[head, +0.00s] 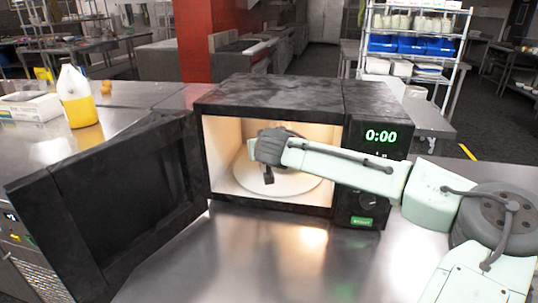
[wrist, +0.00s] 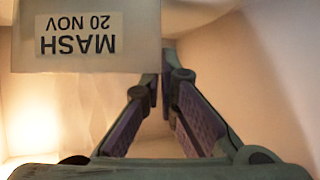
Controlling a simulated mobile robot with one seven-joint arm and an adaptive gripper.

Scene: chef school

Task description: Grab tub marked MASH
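The tub marked MASH (wrist: 65,60) fills the upper left of the wrist view. It is pale, and its label reads "MASH 20 NOV" upside down. I cannot make out the tub in the head view. In the head view my gripper (head: 268,178) is inside the lit microwave (head: 290,92), above the pale turntable (head: 305,187).
The microwave door (head: 105,205) stands wide open to the left. The microwave's walls close in around my gripper. A bottle of yellow liquid (head: 77,97) and a white box (head: 28,106) stand at the left. The steel counter (head: 250,265) in front is clear.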

